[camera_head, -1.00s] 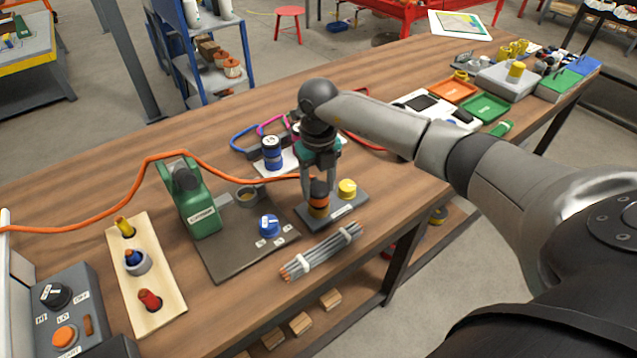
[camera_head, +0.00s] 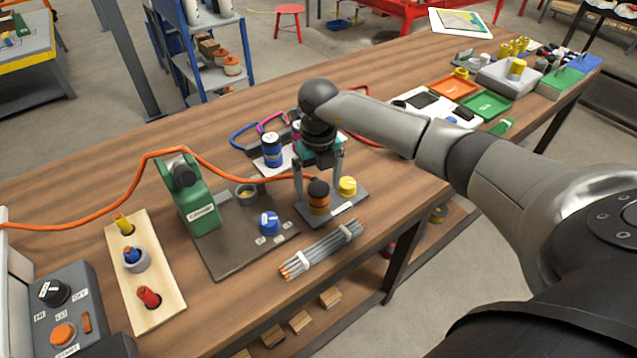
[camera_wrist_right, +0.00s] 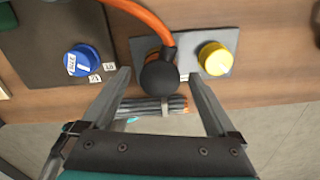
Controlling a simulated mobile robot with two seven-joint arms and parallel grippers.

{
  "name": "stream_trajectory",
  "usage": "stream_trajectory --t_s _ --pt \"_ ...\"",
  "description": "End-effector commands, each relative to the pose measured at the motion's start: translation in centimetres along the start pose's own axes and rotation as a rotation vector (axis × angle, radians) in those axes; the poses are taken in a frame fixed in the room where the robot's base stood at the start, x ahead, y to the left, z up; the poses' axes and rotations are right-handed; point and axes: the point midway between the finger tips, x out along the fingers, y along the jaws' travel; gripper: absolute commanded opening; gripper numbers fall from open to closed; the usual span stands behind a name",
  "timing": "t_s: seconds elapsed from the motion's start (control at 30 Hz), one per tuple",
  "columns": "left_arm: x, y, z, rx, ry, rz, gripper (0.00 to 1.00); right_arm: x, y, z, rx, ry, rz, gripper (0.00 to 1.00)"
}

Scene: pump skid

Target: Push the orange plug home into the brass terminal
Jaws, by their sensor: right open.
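The orange plug (camera_head: 318,201) stands upright on a dark grey base plate (camera_head: 350,208), with a black round top and an orange band. It also shows from above in the wrist view (camera_wrist_right: 160,78). An orange cable (camera_head: 215,170) runs to it from the left. The brass terminal (camera_head: 318,210) shows as a narrow band low under the plug; how deep the plug sits in it is hard to tell. My right gripper (camera_head: 319,184) is open above the plug, with one finger on each side, apart from it. The wrist view shows the two spread fingers (camera_wrist_right: 158,75). My left gripper is out of view.
A yellow knob (camera_head: 347,186) sits right beside the plug. A blue knob (camera_head: 269,222) and green pump (camera_head: 195,198) stand on the plate to the left. A bundle of grey rods (camera_head: 322,249) lies in front. A blue can (camera_head: 272,151) is behind.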

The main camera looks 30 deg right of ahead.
Motion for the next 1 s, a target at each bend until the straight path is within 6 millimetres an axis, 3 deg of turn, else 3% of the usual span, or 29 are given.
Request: stream_trajectory --t_s 0.2,0.33,0.8,1.0 --pt "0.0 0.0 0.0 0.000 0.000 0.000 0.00 -0.2 0.0 0.0 0.000 0.000 0.000 0.93" --pt "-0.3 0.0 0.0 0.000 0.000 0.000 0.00 -1.5 -0.1 0.1 0.000 -0.002 -0.001 0.93" --pt "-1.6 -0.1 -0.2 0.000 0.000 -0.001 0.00 -12.0 0.0 0.1 0.000 -0.004 -0.001 0.93" --pt "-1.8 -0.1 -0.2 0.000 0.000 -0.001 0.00 -14.6 0.0 0.0 0.001 -0.002 0.000 0.93"
